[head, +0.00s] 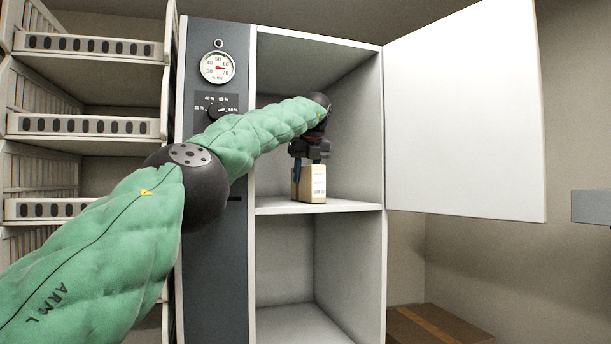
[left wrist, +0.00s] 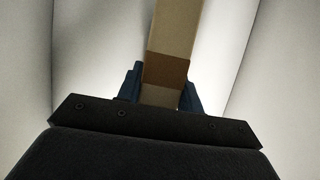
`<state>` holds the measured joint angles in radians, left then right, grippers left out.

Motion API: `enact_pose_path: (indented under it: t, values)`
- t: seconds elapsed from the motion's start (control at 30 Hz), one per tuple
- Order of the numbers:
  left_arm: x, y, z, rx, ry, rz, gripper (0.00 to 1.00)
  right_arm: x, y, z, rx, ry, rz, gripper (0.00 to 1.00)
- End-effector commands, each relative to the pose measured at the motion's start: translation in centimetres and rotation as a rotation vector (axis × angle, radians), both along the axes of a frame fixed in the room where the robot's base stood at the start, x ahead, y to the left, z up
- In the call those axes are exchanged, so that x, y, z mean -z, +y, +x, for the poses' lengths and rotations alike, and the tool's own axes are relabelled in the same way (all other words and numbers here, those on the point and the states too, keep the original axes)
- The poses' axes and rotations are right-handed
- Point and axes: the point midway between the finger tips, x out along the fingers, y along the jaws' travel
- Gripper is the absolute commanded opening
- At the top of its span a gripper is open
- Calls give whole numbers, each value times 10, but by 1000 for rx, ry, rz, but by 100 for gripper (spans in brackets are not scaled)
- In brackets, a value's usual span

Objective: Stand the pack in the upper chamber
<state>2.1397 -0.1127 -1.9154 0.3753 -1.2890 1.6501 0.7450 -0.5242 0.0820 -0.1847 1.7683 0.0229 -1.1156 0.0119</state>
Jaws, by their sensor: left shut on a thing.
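The pack (head: 313,184) is a small tan box with a white label, upright in the upper chamber (head: 346,160) of the cabinet. Its base is at the shelf (head: 350,206); I cannot tell whether it touches. My left gripper (head: 309,166) is shut on the pack from above, inside the chamber. In the left wrist view the pack (left wrist: 172,50) lies between the two blue fingers, with a darker brown band across it. Part of the pack's top is hidden by the gripper. My right gripper is not in view.
The white cabinet door (head: 465,120) stands open to the right. A grey panel with a dial (head: 218,68) and a knob borders the chamber on the left. The lower chamber (head: 285,260) is empty. Racks (head: 85,125) stand at the left; a cardboard box (head: 440,325) is at the lower right.

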Motion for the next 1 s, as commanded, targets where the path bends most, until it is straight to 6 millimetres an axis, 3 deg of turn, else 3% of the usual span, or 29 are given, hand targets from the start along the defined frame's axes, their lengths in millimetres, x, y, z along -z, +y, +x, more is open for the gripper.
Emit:
enact_pose_path:
  t: [0.3, 0.33, 0.4, 0.43, 0.77, 1.0]
  values:
    - [1, 0, 0, -1, 0, 0, 3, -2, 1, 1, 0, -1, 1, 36]
    - [1, 0, 0, 0, 0, 0, 42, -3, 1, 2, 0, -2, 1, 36]
    - [1, 0, 0, 0, 0, 0, 56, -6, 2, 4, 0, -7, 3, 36]
    - [1, 0, 0, 0, 0, 0, 58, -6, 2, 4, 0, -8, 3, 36]
    - [0, 0, 0, 0, 0, 0, 58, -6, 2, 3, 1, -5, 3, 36]
    - [-29, -5, -12, -1, -1, -1, 58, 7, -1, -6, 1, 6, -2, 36]
